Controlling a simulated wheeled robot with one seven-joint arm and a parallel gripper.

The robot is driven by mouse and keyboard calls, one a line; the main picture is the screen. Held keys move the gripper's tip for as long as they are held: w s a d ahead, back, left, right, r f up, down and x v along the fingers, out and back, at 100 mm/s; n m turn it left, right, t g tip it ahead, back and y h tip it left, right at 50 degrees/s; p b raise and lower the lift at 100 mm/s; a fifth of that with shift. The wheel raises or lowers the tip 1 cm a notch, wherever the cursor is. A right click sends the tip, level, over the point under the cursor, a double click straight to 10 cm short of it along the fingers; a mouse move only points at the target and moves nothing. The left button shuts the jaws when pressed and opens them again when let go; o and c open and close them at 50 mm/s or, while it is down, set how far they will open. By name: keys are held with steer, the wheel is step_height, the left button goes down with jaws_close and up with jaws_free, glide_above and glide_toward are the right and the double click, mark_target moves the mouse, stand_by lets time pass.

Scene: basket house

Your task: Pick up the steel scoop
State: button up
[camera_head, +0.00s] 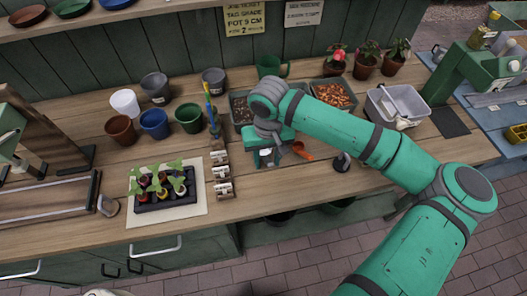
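My gripper (265,158) points down over the middle of the wooden bench, just in front of a tray. Its fingers are small and partly hidden by my wrist, so I cannot tell whether they are open or shut. An orange-red tool end (301,150) shows just right of the gripper, and whether it touches the fingers is unclear. A small dark and silvery item (342,161) lies farther right, partly behind my forearm. I cannot tell for sure which of these, if either, is the steel scoop.
A seedling tray (160,190) sits front left, with several pots (155,123) behind it. Small labelled blocks (222,172) stand left of my gripper. A tray of brown chips (335,94) and a grey tub (397,105) are at the back right.

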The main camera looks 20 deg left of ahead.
jaws_close()
